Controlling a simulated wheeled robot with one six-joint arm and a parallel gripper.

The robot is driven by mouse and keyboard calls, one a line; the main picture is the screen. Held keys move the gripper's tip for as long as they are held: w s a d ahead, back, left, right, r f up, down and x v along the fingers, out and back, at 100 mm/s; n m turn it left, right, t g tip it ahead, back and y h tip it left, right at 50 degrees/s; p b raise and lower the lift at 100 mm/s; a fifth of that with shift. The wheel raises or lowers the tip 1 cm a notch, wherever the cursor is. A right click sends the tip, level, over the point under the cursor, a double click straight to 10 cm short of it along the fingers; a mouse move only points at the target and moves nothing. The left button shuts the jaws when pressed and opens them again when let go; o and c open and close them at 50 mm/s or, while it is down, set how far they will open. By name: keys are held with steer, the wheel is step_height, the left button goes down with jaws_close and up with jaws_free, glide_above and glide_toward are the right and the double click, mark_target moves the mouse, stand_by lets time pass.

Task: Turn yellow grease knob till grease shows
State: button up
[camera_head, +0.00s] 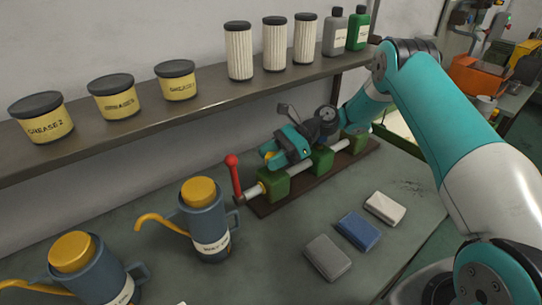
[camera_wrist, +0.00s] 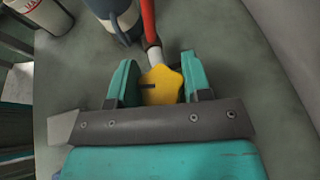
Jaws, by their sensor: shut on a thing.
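The yellow grease knob (camera_wrist: 162,84) is star-shaped with a dark slot mark. In the wrist view it sits between the two teal fingers of my gripper (camera_wrist: 160,82), which is shut on it. In the head view my gripper (camera_head: 280,156) is at the green and steel grease unit (camera_head: 272,186), and only a little yellow of the knob (camera_head: 269,155) shows beside the fingers. The unit has green blocks on a pipe over a dark base and a red-handled lever (camera_head: 234,175) at its left end. I see no grease at the knob; the fingers hide part of it.
Two blue oil cans with yellow lids, one (camera_head: 205,225) near the lever and one (camera_head: 85,270) at front left, stand on the bench. Grey, blue and white cloths (camera_head: 358,230) lie in front of the unit. A shelf (camera_head: 200,104) with grease tubs, filters and bottles runs behind.

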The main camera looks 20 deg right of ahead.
steer(key=shift+n+g, duration=0.3)
steer(key=o, duration=0.9)
